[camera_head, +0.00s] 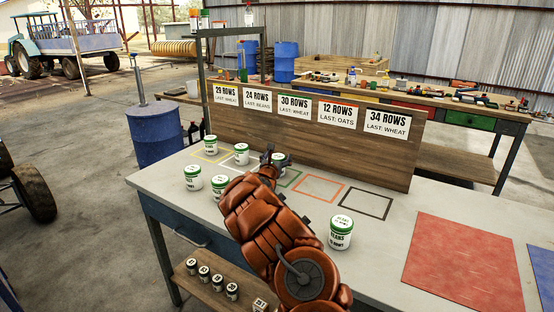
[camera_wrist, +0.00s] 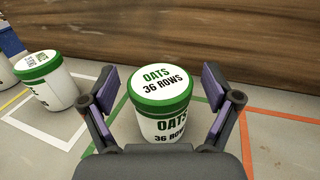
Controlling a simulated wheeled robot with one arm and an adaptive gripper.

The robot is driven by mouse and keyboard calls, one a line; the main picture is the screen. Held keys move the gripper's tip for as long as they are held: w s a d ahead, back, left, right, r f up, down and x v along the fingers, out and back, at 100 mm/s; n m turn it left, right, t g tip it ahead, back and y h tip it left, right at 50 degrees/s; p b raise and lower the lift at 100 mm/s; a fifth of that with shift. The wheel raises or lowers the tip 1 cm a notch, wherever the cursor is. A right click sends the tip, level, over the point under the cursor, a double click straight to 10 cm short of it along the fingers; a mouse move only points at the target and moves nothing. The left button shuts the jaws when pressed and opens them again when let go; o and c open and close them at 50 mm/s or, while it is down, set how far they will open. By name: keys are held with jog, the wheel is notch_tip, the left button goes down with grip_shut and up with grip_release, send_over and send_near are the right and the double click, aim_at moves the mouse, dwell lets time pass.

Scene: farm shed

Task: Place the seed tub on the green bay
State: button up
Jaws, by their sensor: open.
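A white seed tub with a green lid, marked OATS 36 ROWS (camera_wrist: 162,118), stands upright on the bench inside the green bay (camera_wrist: 205,97). In the head view this tub (camera_head: 280,158) shows partly behind my gripper (camera_head: 270,157). The green outline (camera_head: 291,179) is partly hidden by my arm. In the wrist view my open gripper (camera_wrist: 160,82) has one finger on each side of the tub, with gaps visible between the fingers and the tub.
Tubs stand at the yellow bay (camera_head: 210,145) and the white bay (camera_head: 241,153). Two more tubs (camera_head: 193,178) (camera_head: 219,186) stand at the front left; a BEANS tub (camera_head: 341,232) stands right of my arm. Orange (camera_head: 341,188) and black (camera_head: 388,203) bays are empty. A signed wooden board (camera_head: 318,150) rises behind.

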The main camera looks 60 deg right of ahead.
jog(key=shift+r, duration=0.15)
jog(key=shift+r+p, duration=0.1)
jog(key=shift+p, duration=0.25)
jog(key=shift+s+a+b, duration=0.1)
jog(key=shift+a+b, duration=0.2)
jog(key=shift+a, duration=0.4)
jog(key=shift+s+a, duration=0.4)
jog(key=shift+a, duration=0.25)
jog(key=shift+b+v, duration=0.65)
jog(key=shift+v, duration=3.45)
jog(key=shift+s+a, duration=0.2)
jog(key=shift+a, duration=0.2)
